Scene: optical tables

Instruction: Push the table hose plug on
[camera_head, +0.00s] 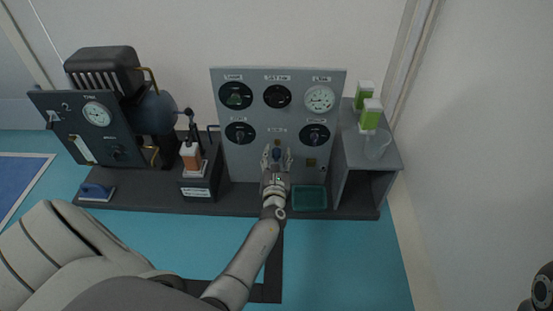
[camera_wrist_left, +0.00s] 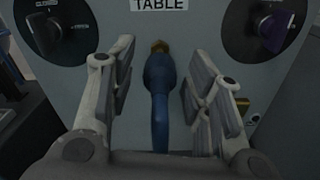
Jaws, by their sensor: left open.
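The blue table hose plug (camera_wrist_left: 159,82) is in the middle of the left wrist view, below the "TABLE" label (camera_wrist_left: 160,4). Its top end meets a brass fitting (camera_wrist_left: 159,47) on the grey panel; I cannot tell how fully it is seated. In the head view the plug (camera_head: 277,153) shows small at the panel's lower middle. My left gripper (camera_head: 276,160) is at the panel, with its two fingers on either side of the plug. In the left wrist view the gripper (camera_wrist_left: 160,90) is open, with gaps between the fingers and the plug.
The grey panel (camera_head: 256,169) carries dark dials and a white gauge (camera_head: 319,98). A green tray (camera_head: 309,198) lies at its foot. Green-and-white boxes (camera_head: 371,113) stand on a grey shelf to the right. A black machine and an orange-and-white bottle (camera_head: 191,156) stand to the left.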

